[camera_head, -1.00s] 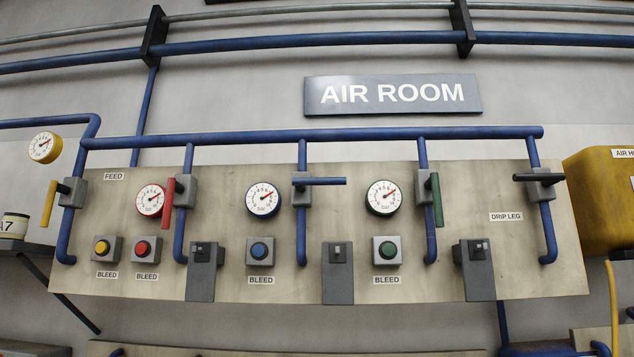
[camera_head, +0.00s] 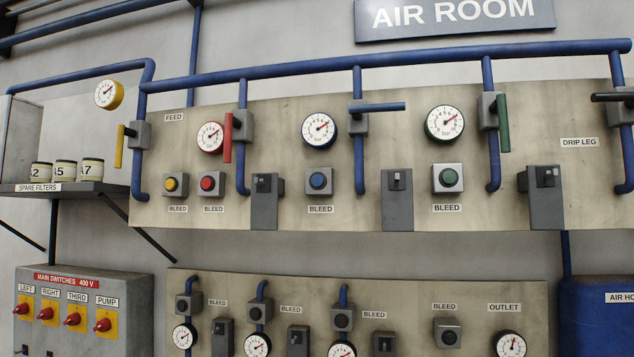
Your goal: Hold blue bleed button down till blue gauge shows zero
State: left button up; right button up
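The blue bleed button (camera_head: 318,181) sits in a grey square housing on the upper panel, above a BLEED label. The blue-rimmed gauge (camera_head: 319,130) is straight above it. Its red needle points to the upper right, away from the low end of the dial; the exact reading is too small to tell. A blue-handled valve (camera_head: 380,107) is to the right of the gauge, its handle level across the pipe. Nothing touches the button. Neither of my grippers shows in the head view.
Yellow (camera_head: 171,184), red (camera_head: 208,183) and green (camera_head: 448,178) bleed buttons share the upper panel (camera_head: 540,100). A lower panel (camera_head: 400,277) carries more gauges and dark buttons. A switch box (camera_head: 130,285) stands lower left. A shelf (camera_head: 100,188) with filters juts out at left.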

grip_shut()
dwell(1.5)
